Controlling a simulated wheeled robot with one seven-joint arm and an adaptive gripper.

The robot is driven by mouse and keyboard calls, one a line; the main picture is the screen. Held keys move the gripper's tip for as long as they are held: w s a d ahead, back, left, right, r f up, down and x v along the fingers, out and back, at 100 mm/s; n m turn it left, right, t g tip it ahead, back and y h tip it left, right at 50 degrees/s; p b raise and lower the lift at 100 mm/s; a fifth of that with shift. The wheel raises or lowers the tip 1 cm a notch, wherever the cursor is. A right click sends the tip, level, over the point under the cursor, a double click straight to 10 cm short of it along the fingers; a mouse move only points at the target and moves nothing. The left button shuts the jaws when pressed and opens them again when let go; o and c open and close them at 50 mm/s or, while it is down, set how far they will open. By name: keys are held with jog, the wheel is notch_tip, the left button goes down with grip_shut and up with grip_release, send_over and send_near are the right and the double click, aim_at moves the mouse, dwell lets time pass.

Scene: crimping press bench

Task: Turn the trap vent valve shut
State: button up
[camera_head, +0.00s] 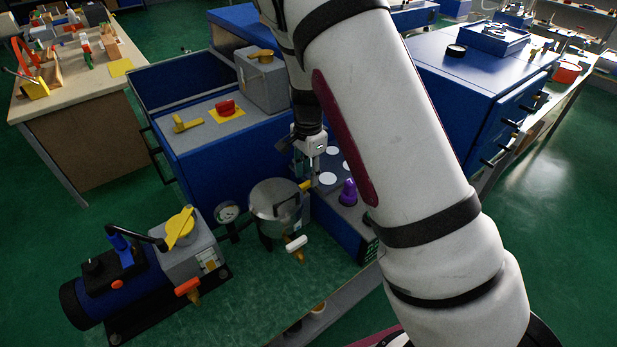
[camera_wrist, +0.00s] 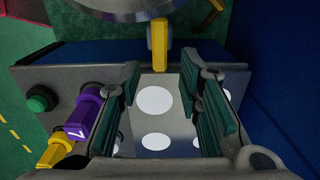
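A metal trap pot (camera_head: 277,203) with a dark handle across its lid stands on the green bench top. A small yellow lever (camera_head: 307,184) sticks out from its right side. The yellow lever (camera_wrist: 159,42) also shows upright at the top of the wrist view, against the pot's rim (camera_wrist: 125,12). A white-handled valve (camera_head: 297,243) is on the pot's front. I cannot tell from its looks which one is the vent. My gripper (camera_head: 312,152) is just behind the yellow lever. In the wrist view my gripper (camera_wrist: 170,88) is open and empty, with the lever ahead of its fingers.
A grey-topped blue box with white discs (camera_head: 327,179) and a purple knob (camera_head: 348,192) lies under my gripper. A gauge (camera_head: 228,213) is left of the pot. A blue pump (camera_head: 135,270) with a red-handled valve (camera_head: 187,287) stands front left. A blue cabinet (camera_head: 225,150) is behind.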

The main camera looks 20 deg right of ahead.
aim_at(308, 182)
notch_tip(308, 182, up, 10)
dwell(0.3)
jog(key=shift+f, duration=0.1)
jog(key=s+a+r+n+t+y, duration=0.15)
jog(key=s+r+n, duration=0.55)
jog(key=s+r, duration=0.7)
jog(key=s+r+n+t, duration=0.2)
jog(key=s+n, duration=0.1)
jog(key=s, duration=0.4)
jog(key=s+r+n+t+h, duration=0.1)
jog(key=s+r+n+t, duration=0.1)
jog(key=s, duration=0.5)
jog(key=r+n, duration=0.1)
jog(key=n, duration=0.1)
jog(key=shift+s+d+n, duration=0.25)
jog(key=shift+s+n, duration=0.05)
jog(key=shift+s, duration=0.1)
jog(key=shift+h, duration=0.25)
